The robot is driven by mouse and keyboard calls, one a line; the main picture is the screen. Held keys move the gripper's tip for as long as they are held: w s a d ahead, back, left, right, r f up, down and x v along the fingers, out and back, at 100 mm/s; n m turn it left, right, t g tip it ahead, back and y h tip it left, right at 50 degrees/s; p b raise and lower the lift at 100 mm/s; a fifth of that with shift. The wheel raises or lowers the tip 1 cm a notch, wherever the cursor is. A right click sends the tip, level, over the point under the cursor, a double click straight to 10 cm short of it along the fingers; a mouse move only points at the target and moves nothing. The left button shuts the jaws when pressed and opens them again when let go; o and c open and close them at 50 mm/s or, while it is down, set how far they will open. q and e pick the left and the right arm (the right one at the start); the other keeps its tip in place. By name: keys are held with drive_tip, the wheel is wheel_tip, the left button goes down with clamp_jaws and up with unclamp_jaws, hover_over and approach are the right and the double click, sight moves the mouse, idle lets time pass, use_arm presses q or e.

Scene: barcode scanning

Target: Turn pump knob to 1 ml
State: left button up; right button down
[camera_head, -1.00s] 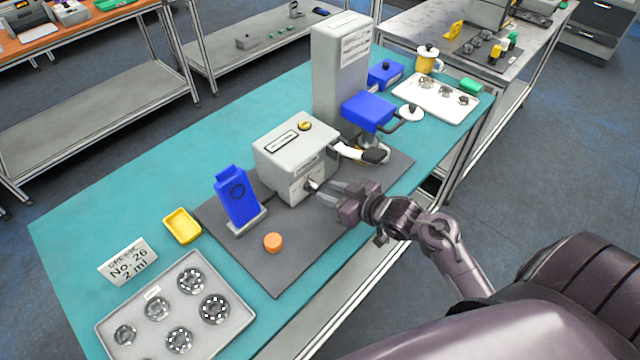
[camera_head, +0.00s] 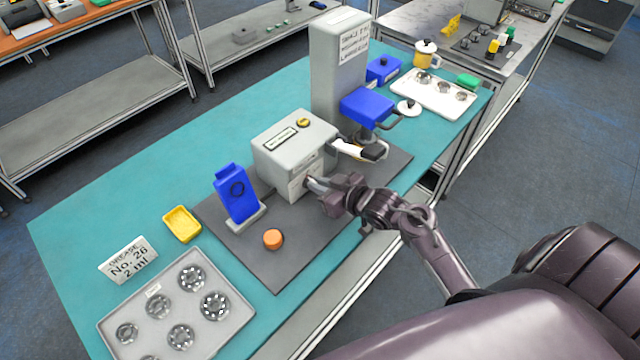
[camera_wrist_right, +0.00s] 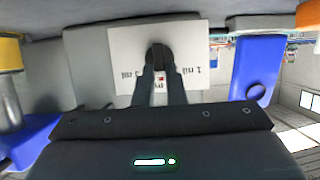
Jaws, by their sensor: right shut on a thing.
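The pump is a grey box (camera_head: 288,150) on a dark mat, with a display and a yellow button on top. Its knob (camera_wrist_right: 158,52) is dark and sits on a white dial plate (camera_wrist_right: 190,42) on the front face. The plate shows upside-down "1 ml" at the right and another "ml" mark at the left in the wrist view. My right gripper (camera_head: 318,186) is at the front face, its fingers (camera_wrist_right: 160,80) shut on the knob. The fingers hide most of the knob, so its exact pointing is unclear. My left gripper is not in view.
A blue device (camera_head: 236,195) and an orange cap (camera_head: 273,239) stand left of the pump. A sign (camera_head: 128,260) reads "No. 26 2 ml" beside a bearing tray (camera_head: 232,335). Teal table is clear at far left.

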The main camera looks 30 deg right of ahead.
drive_tip(key=n+h+b, duration=0.1)
drive_tip(key=n+t+h+b, duration=0.1)
drive_tip(key=n, duration=0.1)
drive_tip(key=a+n+h+b, duration=0.1)
drive_tip(key=shift+s+a+f+n+t, duration=0.1)
drive_tip(key=shift+s+f+n+t, duration=0.1)
drive_tip(key=shift+f+n+t, duration=0.15)
drive_tip(key=shift+s+a+f+n+t+h+b, duration=0.15)
drive_tip(key=shift+n+t+h+b, duration=0.3)
drive_tip(key=shift+n+b, duration=0.5)
drive_tip(key=shift+a+n+t+h, duration=0.15)
drive_tip(key=shift+n+t+h, duration=0.15)
drive_tip(key=shift+n, duration=0.6)
drive_tip(key=shift+f, duration=0.1)
drive_tip(key=c, duration=1.5)
unclamp_jaws()
